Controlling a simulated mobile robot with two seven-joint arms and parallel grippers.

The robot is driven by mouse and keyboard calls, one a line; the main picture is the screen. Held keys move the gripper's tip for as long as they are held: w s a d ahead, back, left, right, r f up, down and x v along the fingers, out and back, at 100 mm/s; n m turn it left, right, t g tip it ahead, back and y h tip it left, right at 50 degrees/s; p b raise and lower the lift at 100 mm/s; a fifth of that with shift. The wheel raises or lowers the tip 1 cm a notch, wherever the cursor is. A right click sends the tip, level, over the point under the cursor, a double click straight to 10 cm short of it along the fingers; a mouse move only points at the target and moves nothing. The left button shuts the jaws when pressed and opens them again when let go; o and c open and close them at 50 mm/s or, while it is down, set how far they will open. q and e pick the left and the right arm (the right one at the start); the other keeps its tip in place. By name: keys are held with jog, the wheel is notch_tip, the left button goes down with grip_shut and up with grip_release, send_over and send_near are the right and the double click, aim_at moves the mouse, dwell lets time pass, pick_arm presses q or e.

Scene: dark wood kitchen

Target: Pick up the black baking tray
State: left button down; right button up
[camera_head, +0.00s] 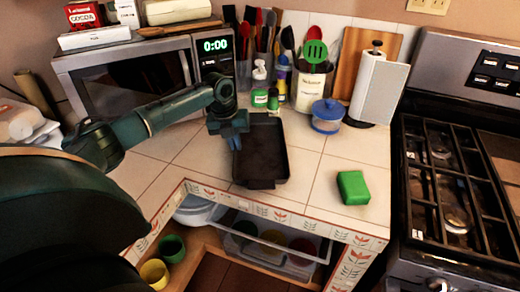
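The black baking tray (262,160) lies flat on the tiled counter, its long side running from back to front. My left arm reaches in from the left. My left gripper (235,138) points down at the tray's left edge, toward the back corner. Its fingers overlap the tray's rim in the picture. I cannot tell whether they touch it or close around it. My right gripper is not in view.
A microwave (133,78) and small bottles stand behind. A blue-lidded jar (328,115) and paper towel roll (378,88) stand back right. A green block (353,187) lies to the right, before the stove (450,180). An open drawer (275,232) sits below the counter edge.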

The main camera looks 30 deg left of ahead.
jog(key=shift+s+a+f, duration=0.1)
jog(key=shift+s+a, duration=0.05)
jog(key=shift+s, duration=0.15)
